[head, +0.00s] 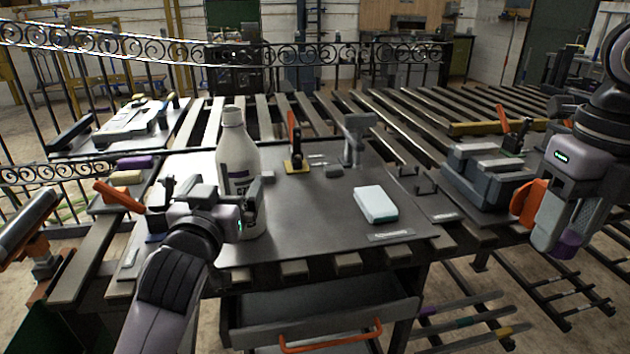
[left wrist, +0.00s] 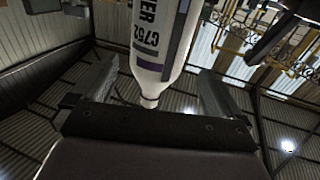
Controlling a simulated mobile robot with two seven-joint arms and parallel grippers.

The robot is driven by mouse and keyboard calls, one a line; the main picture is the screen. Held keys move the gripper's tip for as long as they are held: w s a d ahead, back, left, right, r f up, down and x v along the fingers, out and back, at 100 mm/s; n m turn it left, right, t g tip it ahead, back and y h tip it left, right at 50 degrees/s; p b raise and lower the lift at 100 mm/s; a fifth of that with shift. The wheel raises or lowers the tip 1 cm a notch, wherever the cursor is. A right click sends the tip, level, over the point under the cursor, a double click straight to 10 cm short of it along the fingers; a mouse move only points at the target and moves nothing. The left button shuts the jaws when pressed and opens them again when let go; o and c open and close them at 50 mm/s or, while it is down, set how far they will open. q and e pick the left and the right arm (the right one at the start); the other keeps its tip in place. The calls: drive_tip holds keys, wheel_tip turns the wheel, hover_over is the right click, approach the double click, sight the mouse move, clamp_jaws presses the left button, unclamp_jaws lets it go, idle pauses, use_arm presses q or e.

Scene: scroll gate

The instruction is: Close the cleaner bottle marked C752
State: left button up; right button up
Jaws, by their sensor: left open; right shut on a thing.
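A white cleaner bottle (head: 236,150) with a dark and purple label stands upright on the dark worktop (head: 310,225). Its narrow top is whitish, with no purple cap on it. In the left wrist view the bottle (left wrist: 160,65) shows a label reading C752, with its neck pointing toward the gripper. My left gripper (head: 226,205) is open in front of the bottle's lower body, with a finger on either side. Whether the fingers touch it cannot be told. My right gripper (head: 566,225) is at the far right, shut on a small purple thing (head: 569,242), apparently a cap, mostly hidden between its fingers.
A white and teal box (head: 376,204) lies on the worktop to the right of the bottle. An orange-handled clamp (head: 294,145) and a grey post (head: 355,140) stand behind. A dark grey machine (head: 485,178) sits at right. The worktop's middle front is clear.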

sight(239, 166)
use_arm(q)
drive_tip(key=shift+w, duration=1.35)
drive_tip(key=shift+w, duration=0.1)
drive_tip(key=shift+w, duration=2.5)
drive_tip(key=c, duration=1.1)
